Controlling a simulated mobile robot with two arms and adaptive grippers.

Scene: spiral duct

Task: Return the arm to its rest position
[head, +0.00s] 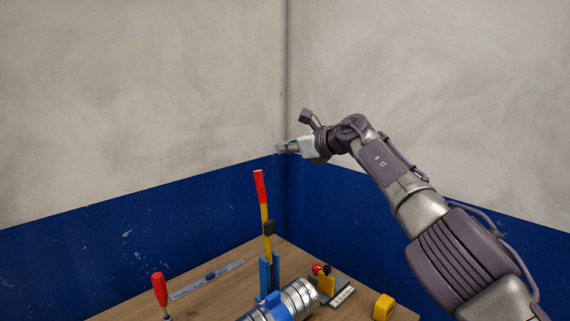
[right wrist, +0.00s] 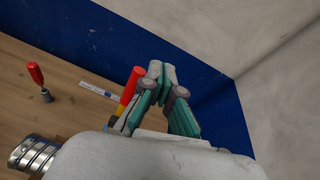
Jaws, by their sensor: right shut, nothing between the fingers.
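My right arm (head: 385,165) reaches in from the lower right of the head view, raised above the table. Its gripper (head: 281,147) points left near the wall corner and is clear of the table. In the right wrist view the right gripper (right wrist: 160,72) has its fingertips together with nothing between them. My left gripper is not in view.
A wooden table (head: 215,300) holds a silver spiral duct (head: 300,297), an upright red-and-yellow tool (head: 264,210), a red-handled tool (head: 160,290), a ruler-like strip (head: 207,279) and a yellow tape measure (head: 383,306). Blue-and-grey walls (head: 130,250) meet behind it.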

